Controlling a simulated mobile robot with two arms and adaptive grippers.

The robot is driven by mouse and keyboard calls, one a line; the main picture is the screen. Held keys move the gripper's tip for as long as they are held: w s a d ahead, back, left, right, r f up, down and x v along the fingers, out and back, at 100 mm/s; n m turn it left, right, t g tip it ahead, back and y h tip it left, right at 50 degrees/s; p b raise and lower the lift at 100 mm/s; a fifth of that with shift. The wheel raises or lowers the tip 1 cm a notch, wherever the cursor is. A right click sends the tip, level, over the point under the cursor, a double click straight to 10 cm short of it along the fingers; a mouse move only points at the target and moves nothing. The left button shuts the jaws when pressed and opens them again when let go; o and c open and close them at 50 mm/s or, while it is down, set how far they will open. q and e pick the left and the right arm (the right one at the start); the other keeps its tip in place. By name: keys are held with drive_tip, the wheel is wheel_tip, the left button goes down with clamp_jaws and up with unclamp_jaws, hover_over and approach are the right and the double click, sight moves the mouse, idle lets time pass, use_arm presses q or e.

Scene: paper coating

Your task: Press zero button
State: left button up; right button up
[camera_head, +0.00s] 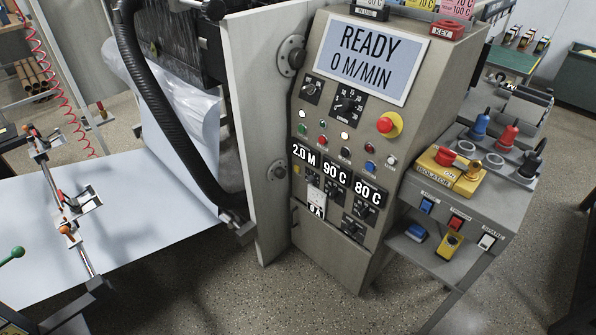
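The control cabinet (384,83) stands in the middle, with a screen (370,60) reading "READY 0 M/MIN". Displays (336,173) below read 2.0 M, 90 C and 80 C. Neither of my grippers is in view.
A red emergency knob (385,125) sticks out of the panel. A side bench (480,205) at right holds a yellow isolator box (449,177) and blue, red and white switches. White paper (120,225) and a clamp rail (75,215) fill the left. The floor (290,300) in front is clear.

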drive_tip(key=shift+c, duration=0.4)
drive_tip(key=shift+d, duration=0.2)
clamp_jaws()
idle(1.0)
